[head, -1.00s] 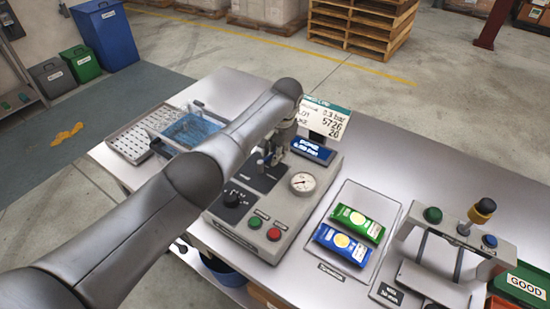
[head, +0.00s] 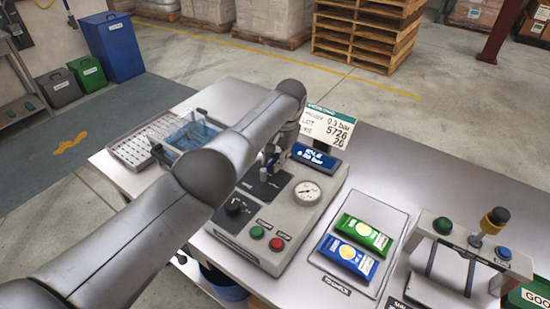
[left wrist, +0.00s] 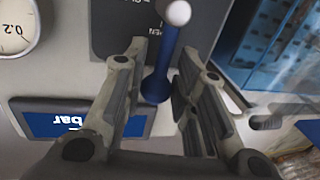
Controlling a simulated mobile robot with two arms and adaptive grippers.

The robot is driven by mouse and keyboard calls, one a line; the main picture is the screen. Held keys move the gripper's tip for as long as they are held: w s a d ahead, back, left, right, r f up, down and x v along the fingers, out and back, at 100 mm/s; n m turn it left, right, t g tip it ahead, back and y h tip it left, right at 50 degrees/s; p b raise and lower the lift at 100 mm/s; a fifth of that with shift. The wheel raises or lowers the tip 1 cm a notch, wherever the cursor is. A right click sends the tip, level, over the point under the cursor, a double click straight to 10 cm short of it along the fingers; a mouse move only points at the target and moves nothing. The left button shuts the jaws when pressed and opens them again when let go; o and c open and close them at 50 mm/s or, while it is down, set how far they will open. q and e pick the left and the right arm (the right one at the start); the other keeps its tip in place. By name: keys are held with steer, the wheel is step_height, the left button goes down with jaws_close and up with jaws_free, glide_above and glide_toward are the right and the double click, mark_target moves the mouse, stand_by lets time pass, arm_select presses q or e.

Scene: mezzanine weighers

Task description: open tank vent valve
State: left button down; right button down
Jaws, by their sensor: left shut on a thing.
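The grey tank control box (head: 292,226) stands on the metal table. The vent valve's blue lever (left wrist: 163,80) has a white ball end and rises from a dark plate (left wrist: 118,28) with partly readable lettering. My left gripper (left wrist: 163,52) has its fingers on either side of the lever and is shut on it. In the head view my left gripper (head: 281,143) is over the box's back part, and my arm hides some of it. A pressure gauge (head: 307,193) and a lit blue display (head: 317,159) are beside it. My right gripper is not in view.
A black knob (head: 237,207), green button (head: 256,232) and red button (head: 277,244) are on the box's front. Green (head: 364,232) and blue (head: 347,257) packets lie on a tray to the right. A sign (head: 327,127) stands behind.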

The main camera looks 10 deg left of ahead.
arm_select(q)
steer(key=c, duration=1.2)
jaws_free()
steer(key=r, duration=0.4)
steer(key=d+r, duration=0.1)
steer(key=r, duration=0.3)
steer(key=s+d+r, duration=0.1)
steer(key=r, duration=0.2)
steer(key=shift+r, duration=0.4)
steer(key=shift+f, duration=0.1)
